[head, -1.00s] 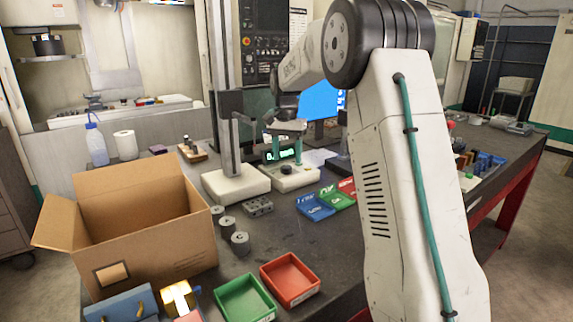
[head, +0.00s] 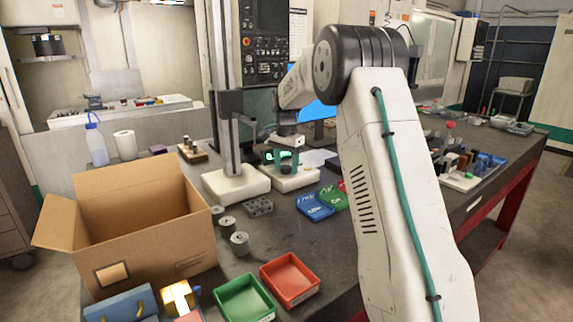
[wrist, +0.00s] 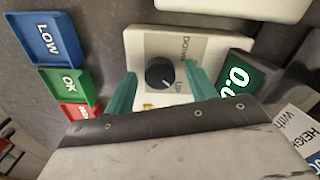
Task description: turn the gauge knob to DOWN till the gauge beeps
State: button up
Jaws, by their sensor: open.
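The gauge (wrist: 207,49) has a pale base with a round dark knob (wrist: 159,73) on its face. A label beside the knob reads DOWN on the far side and UP on the near side. A green-lit display (wrist: 240,78) to its right starts with "0."; its remaining digits are cut off. The gauge base also shows in the head view (head: 291,181) beside the tall stand. My gripper (wrist: 161,78) is open, with one teal finger on each side of the knob. I cannot tell whether either finger touches it. In the head view my arm partly hides the gauge.
A blue LOW tray (wrist: 50,40), a green OK tray (wrist: 66,84) and a red tray (wrist: 80,111) lie left of the gauge in the wrist view. A measuring stand (head: 236,184) stands close to it. A cardboard box (head: 150,245) is at the front left.

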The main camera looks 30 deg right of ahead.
jog(key=c, duration=1)
